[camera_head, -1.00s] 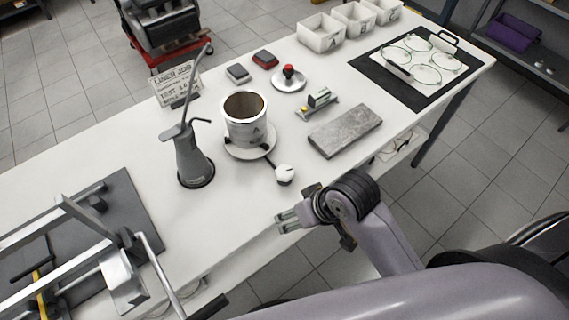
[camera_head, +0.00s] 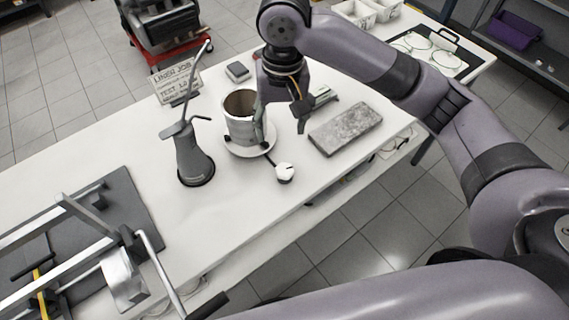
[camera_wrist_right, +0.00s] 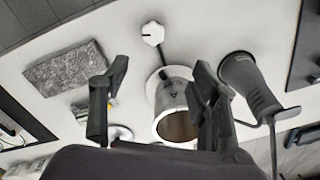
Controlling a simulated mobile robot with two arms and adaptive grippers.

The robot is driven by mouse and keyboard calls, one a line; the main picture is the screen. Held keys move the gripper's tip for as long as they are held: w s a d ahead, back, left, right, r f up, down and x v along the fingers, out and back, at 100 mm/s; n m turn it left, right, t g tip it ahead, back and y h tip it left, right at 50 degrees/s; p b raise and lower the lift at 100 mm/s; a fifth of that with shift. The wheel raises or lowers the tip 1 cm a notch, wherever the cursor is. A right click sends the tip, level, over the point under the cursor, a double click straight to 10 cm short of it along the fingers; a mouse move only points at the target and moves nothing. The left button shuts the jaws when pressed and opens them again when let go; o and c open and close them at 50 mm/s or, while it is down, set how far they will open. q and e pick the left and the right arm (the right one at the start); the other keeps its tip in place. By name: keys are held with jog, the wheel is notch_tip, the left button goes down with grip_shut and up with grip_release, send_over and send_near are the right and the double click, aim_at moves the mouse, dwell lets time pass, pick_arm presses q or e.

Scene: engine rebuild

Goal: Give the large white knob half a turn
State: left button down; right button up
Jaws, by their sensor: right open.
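The large white knob (camera_head: 285,172) sits near the bench's front edge, joined by a short dark rod to the round pale base under a metal cylinder (camera_head: 240,127). In the right wrist view the knob (camera_wrist_right: 152,33) is six-sided and fully visible at the top centre, beyond the fingertips. My right gripper (camera_head: 283,132) points down above the bench, behind the knob and beside the cylinder. Its fingers are spread and empty, and it does not touch the knob. In the wrist view the open fingers (camera_wrist_right: 155,85) frame part of the cylinder. My left gripper is not in view.
A grey oil can (camera_head: 192,155) with a thin spout stands left of the cylinder. A grey stone block (camera_head: 345,129) lies to the right. A metal frame with a crank (camera_head: 120,275) is at the front left. The bench around the knob is clear.

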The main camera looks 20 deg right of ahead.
aim_at(285, 169)
jog(key=shift+m, duration=0.3)
jog(key=f, duration=1)
jog(key=d+f, duration=0.1)
jog(key=f, duration=0.5)
jog(key=shift+w, duration=0.15)
jog(key=shift+c, duration=0.5)
jog(key=c, duration=1)
